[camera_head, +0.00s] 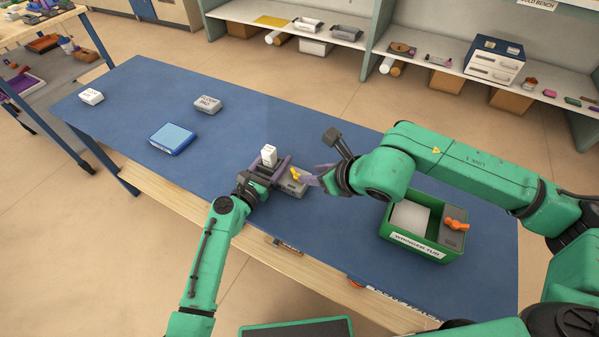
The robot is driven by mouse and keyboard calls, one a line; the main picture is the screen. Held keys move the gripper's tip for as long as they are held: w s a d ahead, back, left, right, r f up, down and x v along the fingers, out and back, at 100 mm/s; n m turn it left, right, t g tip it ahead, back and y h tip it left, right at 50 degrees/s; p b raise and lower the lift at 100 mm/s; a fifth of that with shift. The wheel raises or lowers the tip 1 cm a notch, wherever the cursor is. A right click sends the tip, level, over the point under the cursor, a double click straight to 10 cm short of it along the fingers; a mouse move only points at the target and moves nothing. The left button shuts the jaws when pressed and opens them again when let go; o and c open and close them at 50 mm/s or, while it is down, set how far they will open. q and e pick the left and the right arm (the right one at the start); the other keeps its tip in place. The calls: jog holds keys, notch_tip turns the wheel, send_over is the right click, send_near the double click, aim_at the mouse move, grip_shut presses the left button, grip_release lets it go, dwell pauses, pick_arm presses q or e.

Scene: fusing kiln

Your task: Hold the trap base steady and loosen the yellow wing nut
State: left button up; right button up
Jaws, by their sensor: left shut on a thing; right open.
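The trap base (291,187), a grey block, sits on the blue bench top near the middle. The yellow wing nut (296,174) is on its upper face. A white upright block (269,153) stands at its far left end. My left gripper (274,168) reaches in from the lower left, its purple fingers shut on the trap base around the white block's foot. My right gripper (309,178) is open just right of the wing nut, its fingers pointing left at it; whether they touch it I cannot tell.
A green tub (388,222) with an orange-handled part stands to the right. A blue pad (172,138), a grey block (208,104) and a white block (91,97) lie to the left.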

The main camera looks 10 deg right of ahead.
aim_at(299, 174)
jog(key=x, duration=0.8)
grip_shut()
jog(key=shift+d+n+g+y, duration=0.15)
jog(key=shift+n+g+y, duration=0.15)
jog(key=shift+n, duration=0.4)
jog(key=shift+w+d+n+g+y, duration=0.1)
jog(key=shift+n+g+y, duration=0.85)
jog(key=shift+n, duration=0.75)
grip_release()
